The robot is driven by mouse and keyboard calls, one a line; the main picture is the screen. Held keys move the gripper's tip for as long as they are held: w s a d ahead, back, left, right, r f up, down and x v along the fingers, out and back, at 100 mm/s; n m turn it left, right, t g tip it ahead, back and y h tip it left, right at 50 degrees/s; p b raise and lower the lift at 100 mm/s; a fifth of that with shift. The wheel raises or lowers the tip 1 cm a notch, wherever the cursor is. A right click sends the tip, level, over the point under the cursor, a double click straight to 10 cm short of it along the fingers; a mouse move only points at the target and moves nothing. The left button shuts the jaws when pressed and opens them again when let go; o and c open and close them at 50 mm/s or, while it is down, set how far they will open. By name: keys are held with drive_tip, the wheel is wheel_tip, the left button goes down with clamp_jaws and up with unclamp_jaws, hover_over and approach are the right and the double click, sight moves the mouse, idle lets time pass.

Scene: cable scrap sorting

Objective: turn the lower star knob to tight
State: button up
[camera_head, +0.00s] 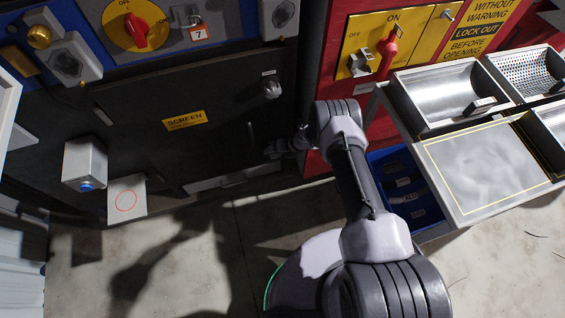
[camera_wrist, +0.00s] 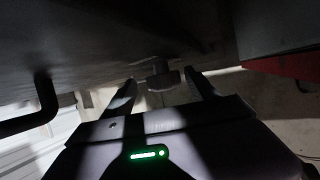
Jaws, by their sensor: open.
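The lower star knob (camera_wrist: 163,78) shows in the wrist view as a dark, shadowed knob on a short stem under the dark panel. It lies between and just beyond my gripper's (camera_wrist: 159,80) two open fingers. Contact cannot be told. In the head view my gripper (camera_head: 276,150) is at the lower right of the dark screen door (camera_head: 190,125), and the lower knob cannot be made out behind it. An upper star knob (camera_head: 271,88) sits higher on the door's right side.
A dark bar handle (camera_wrist: 42,105) is left of my gripper in the wrist view. A grey box with a blue button (camera_head: 85,165) stands at left. A red cabinet (camera_head: 320,80) and a sorting table (camera_head: 480,210) with metal trays are at right. Floor below is mostly clear.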

wheel_tip(320, 180, up, 3)
drive_tip(key=shift+r+p, duration=0.1)
drive_tip(key=shift+p, duration=0.6)
drive_tip(key=s+d+p, duration=0.4)
drive_tip(key=s+p, duration=0.4)
drive_tip(key=s, duration=0.7)
drive_tip(key=shift+s+r+p, duration=0.2)
drive_tip(key=shift+r+p, duration=0.1)
drive_tip(key=shift+p, duration=0.1)
drive_tip(key=shift+w+d, duration=0.15)
